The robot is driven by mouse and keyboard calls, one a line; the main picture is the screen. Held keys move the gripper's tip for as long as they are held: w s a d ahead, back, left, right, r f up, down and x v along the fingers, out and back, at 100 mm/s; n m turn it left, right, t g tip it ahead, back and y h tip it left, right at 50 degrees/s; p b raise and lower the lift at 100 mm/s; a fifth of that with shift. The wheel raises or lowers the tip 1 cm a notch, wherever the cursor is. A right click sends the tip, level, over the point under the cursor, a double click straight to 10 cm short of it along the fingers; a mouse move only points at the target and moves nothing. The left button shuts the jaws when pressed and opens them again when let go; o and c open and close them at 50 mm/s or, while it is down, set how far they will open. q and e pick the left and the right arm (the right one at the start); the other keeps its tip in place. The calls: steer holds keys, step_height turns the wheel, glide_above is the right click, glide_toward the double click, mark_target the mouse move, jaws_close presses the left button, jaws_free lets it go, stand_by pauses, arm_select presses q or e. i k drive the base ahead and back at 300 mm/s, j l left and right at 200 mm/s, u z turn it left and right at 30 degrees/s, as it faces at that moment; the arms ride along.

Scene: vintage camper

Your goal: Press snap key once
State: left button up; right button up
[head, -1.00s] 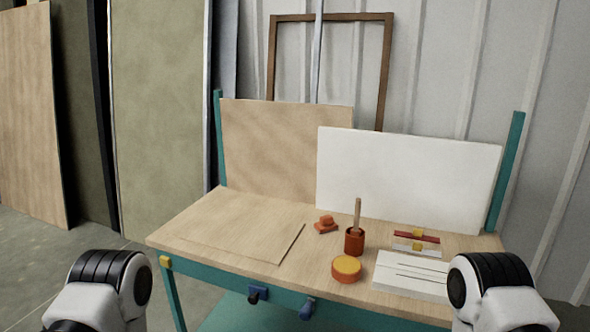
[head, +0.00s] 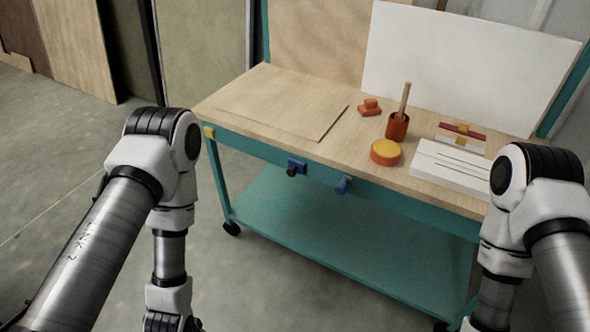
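No part in view is clearly marked as the snap key. A round orange piece with a yellow top (head: 386,152) sits near the front edge of the wooden workbench top (head: 290,125). A small orange-red block piece (head: 369,107) lies further back. Two small blue fittings, one (head: 296,167) and another (head: 342,185), stick out from the bench's teal front rail. My two arms hang down in front of the bench, left and right. Both grippers are below the picture and out of view.
An orange-red cup with a wooden stick (head: 398,126) stands behind the round piece. A thin sheet (head: 275,105) covers the left. A white panel (head: 465,60) stands behind.

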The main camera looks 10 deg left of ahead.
mark_target(209, 132)
steer(key=u, duration=0.9)
